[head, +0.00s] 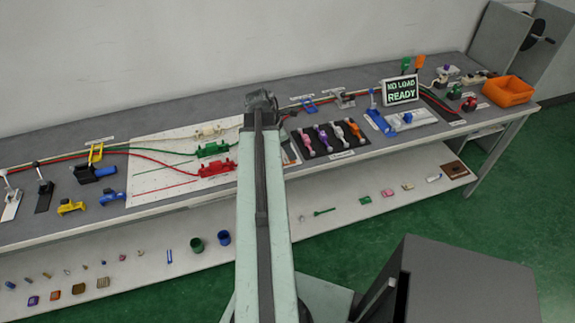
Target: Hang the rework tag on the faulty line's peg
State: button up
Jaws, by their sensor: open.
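No rework tag or peg can be told apart for certain in the head view. A pale board (150,181) on the bench carries a green fixture (212,149) and a red fixture (216,169), with green and red lines running left from them. A cream fixture (209,131) sits behind these. A dark tray (312,151) right of my arm holds several small coloured pieces. My arm reaches up the middle of the view, hiding part of the bench. My gripper does not show.
A sign (400,91) reads "NO LOAD READY". An orange bin (508,91) stands at the bench's right end. Lever fixtures (43,188) and yellow and blue clamps (71,207) are at the left. A lower shelf (350,203) holds small loose parts. A grey cabinet (460,285) stands front right.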

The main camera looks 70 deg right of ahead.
jog(key=b+x, duration=0.1)
jog(key=x, duration=0.2)
jog(key=shift+w+r, duration=0.1)
jog(key=shift+r, duration=0.15)
grip_shut()
